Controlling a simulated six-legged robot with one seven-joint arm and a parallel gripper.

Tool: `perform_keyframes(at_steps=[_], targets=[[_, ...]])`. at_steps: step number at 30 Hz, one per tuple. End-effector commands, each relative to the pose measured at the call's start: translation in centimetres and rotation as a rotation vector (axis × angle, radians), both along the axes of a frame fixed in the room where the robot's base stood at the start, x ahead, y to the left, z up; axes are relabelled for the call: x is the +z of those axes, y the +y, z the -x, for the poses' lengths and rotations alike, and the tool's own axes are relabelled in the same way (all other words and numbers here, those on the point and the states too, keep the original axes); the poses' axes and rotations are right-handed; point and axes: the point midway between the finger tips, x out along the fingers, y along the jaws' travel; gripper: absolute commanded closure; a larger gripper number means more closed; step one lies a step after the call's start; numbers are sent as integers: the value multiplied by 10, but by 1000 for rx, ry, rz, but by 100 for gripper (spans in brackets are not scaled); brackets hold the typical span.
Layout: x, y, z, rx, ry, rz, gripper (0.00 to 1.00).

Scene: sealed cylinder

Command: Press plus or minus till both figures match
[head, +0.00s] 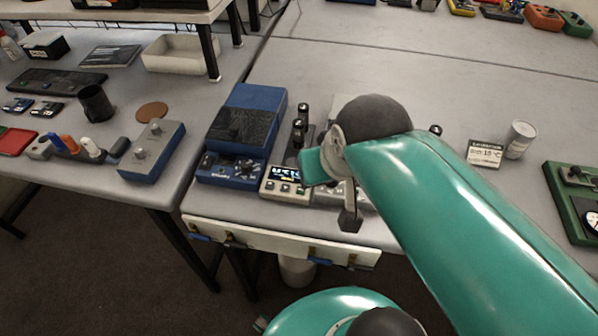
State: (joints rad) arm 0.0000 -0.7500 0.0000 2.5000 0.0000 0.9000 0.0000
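A cream box (280,188) with a small dark lit display (286,173) and a row of buttons stands near the table's front edge. Light figures show on the display, but they are too small to read surely, and my arm covers its right side. Plus and minus marks cannot be made out. A pale card (485,153) with printed figures, seemingly ending in "15 °C", stands at the right beside a grey cylinder (520,138). My gripper (350,222) points down just right of the cream box, apart from the visible buttons. Its fingers are too small to judge.
A white rail (280,240) runs along the front edge. A green device (580,195) is at far right. The table behind is mostly clear.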

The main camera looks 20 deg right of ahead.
Motion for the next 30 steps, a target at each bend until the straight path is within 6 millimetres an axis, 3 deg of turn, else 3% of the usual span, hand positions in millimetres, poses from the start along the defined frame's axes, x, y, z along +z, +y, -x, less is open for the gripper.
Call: perform_keyframes(at_steps=[3, 10, 30], targets=[[0, 0, 0, 0, 0, 0, 54], [0, 0, 0, 0, 0, 0, 99], [0, 0, 0, 0, 0, 0, 100]])
